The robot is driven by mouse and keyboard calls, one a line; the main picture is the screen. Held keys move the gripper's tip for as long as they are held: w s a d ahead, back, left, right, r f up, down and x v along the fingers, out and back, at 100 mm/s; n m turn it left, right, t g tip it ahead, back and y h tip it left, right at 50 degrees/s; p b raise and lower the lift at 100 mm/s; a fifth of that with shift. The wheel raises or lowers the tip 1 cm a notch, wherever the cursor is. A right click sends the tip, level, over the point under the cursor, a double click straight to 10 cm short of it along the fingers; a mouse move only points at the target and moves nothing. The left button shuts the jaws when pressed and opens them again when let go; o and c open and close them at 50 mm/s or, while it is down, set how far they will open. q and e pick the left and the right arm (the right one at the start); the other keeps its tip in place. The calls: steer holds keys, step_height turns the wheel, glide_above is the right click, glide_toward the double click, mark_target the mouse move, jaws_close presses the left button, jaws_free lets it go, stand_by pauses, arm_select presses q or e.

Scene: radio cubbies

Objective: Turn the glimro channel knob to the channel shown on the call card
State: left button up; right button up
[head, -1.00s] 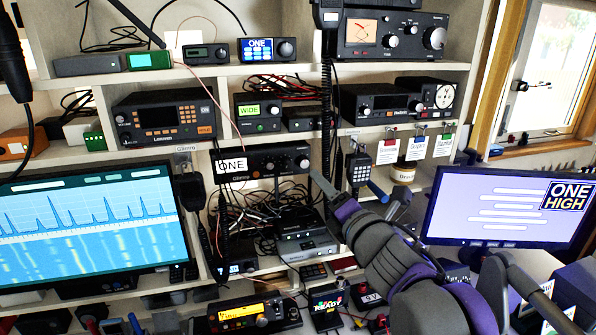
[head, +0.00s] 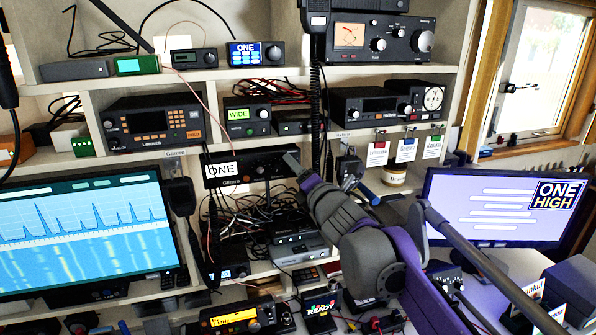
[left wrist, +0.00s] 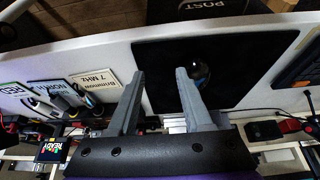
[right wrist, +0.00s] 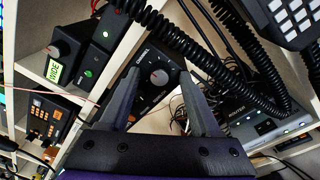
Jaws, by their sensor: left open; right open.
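The glimro radio (head: 262,170) is a dark unit on the middle shelf, with a white display reading ONE at its left. Its channel knob (right wrist: 160,77) is dark, with a pale mark, under the word CHANNEL in the right wrist view. My right gripper (right wrist: 158,88) is open, its fingertips on either side of the knob; contact cannot be told. In the head view my right gripper (head: 298,166) covers the radio's right end. The screen at right (head: 480,190) shows a badge reading ONE HIGH (head: 558,195). My left gripper (left wrist: 160,78) is open and empty, near a dark panel.
Coiled black cords (right wrist: 165,30) hang close to my right gripper. A grey router box (right wrist: 265,125) stands at right in that view. A radio showing WIDE (head: 246,114) sits above the glimro. A large spectrum screen (head: 80,235) fills the left.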

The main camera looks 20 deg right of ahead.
jaws_close()
arm_select(q)
steer(key=shift+r, duration=0.2)
arm_select(e)
steer(key=shift+m, duration=0.3)
arm_select(q)
step_height(320, 180, up, 8)
steer(key=w+p, duration=0.1)
steer(key=p, duration=0.7)
steer(key=shift+w+r, duration=0.2)
arm_select(e)
steer(key=shift+a+f+m+t+h, duration=0.1)
steer(key=shift+m+t+h, duration=0.25)
steer(key=shift+m, duration=4.2)
steer(key=shift+m+t+h, duration=0.25)
steer(key=shift+m+h, duration=0.2)
steer(key=shift+m, duration=4.1)
jaws_free()
